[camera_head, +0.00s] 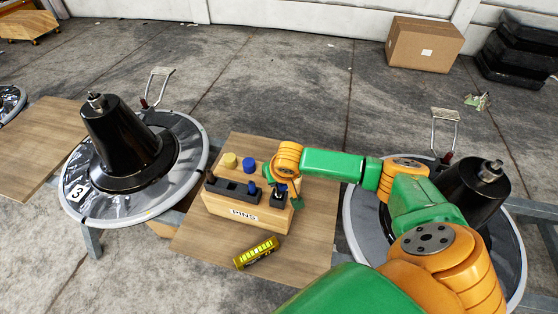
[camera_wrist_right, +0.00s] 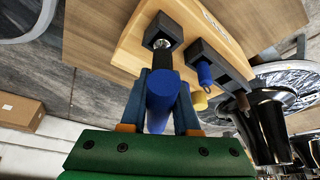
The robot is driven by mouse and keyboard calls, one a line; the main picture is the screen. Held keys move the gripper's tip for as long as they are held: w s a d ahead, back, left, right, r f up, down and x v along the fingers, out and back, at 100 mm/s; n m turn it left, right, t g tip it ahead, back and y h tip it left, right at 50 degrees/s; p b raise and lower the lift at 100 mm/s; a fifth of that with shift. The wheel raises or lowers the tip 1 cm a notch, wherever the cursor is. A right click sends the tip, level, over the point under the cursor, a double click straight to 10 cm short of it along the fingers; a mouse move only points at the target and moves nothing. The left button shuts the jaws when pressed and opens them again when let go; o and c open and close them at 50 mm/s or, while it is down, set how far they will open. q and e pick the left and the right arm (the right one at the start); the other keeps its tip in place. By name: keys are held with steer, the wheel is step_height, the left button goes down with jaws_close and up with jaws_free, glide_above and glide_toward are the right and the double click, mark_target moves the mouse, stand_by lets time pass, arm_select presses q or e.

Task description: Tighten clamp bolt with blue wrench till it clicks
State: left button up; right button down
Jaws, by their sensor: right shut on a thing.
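My right gripper (camera_head: 282,186) is over the right end of a wooden block on the middle table. In the right wrist view, its fingers (camera_wrist_right: 160,125) are shut on a thick blue cylindrical handle (camera_wrist_right: 162,98). A dark shaft runs from the handle to a shiny metal end (camera_wrist_right: 161,43) at a black square holder (camera_wrist_right: 165,28); whether it is seated there I cannot tell. Black cones with metal bolt-like tops stand left (camera_head: 96,101) and right (camera_head: 490,171); which one is the clamp bolt is unclear. My left gripper is not visible.
A yellow-black cylinder (camera_head: 256,252) lies in front. Round discs with upright handles (camera_head: 158,84) flank the table (camera_head: 205,243).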

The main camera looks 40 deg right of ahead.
steer(key=shift+f, duration=0.3)
steer(key=c, duration=0.6)
jaws_free()
steer(key=p+v, duration=0.2)
steer(key=v, duration=0.5)
steer(key=shift+s+r, duration=0.1)
